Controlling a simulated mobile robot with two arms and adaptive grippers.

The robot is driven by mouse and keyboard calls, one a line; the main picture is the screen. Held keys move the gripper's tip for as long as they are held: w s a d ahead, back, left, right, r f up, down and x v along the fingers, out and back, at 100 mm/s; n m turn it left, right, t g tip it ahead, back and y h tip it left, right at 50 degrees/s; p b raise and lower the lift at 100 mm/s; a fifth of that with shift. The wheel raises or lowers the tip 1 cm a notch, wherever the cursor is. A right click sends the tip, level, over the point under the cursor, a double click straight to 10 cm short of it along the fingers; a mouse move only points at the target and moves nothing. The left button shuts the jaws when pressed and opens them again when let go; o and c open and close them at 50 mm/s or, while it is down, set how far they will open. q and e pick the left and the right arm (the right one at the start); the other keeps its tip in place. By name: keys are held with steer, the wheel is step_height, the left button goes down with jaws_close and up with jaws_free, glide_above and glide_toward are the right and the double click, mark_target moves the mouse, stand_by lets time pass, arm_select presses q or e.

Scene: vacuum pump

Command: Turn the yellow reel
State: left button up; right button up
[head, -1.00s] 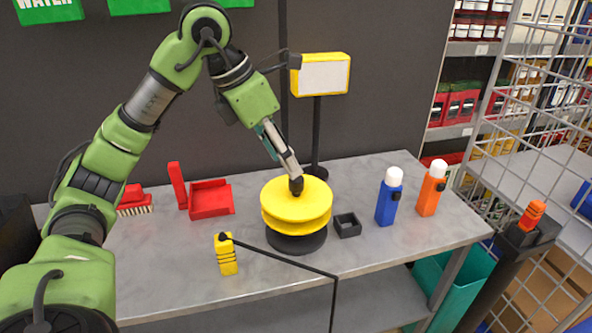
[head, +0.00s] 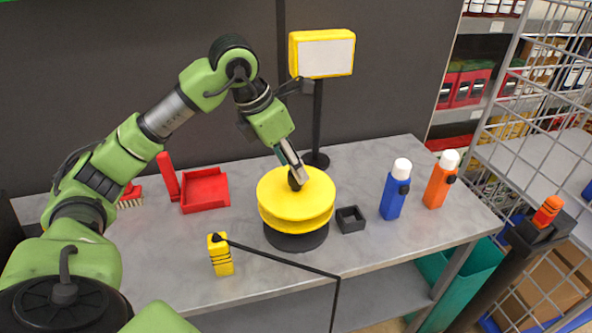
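The yellow reel (head: 290,208) sits on a round black base (head: 297,239) on the grey table. My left gripper (head: 297,180) comes down from above, with its fingertips at the black knob on top of the reel. The fingertips seem to touch or surround the knob, but the fingers overlap in this view and I cannot see whether they are open or shut. My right gripper is not in view.
On the table (head: 385,235) are a yellow device (head: 221,256) with a black cord, a small black box (head: 350,219), blue (head: 395,192) and orange (head: 440,182) bottles, a red dustpan (head: 204,190) and a yellow-framed sign (head: 322,53). A wire cage stands right.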

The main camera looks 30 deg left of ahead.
mark_target(296, 188)
arm_select(q)
steer(key=shift+x, duration=1.15)
steer(key=shift+d+f, duration=0.1)
steer(key=shift+f, duration=0.15)
steer(key=shift+w+f, duration=0.15)
steer(key=shift+f, duration=0.05)
steer(key=c, duration=1.2)
jaws_close()
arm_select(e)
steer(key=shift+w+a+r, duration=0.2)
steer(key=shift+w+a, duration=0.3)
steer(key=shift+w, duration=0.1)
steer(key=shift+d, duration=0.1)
arm_select(q)
steer(key=shift+m, duration=0.3)
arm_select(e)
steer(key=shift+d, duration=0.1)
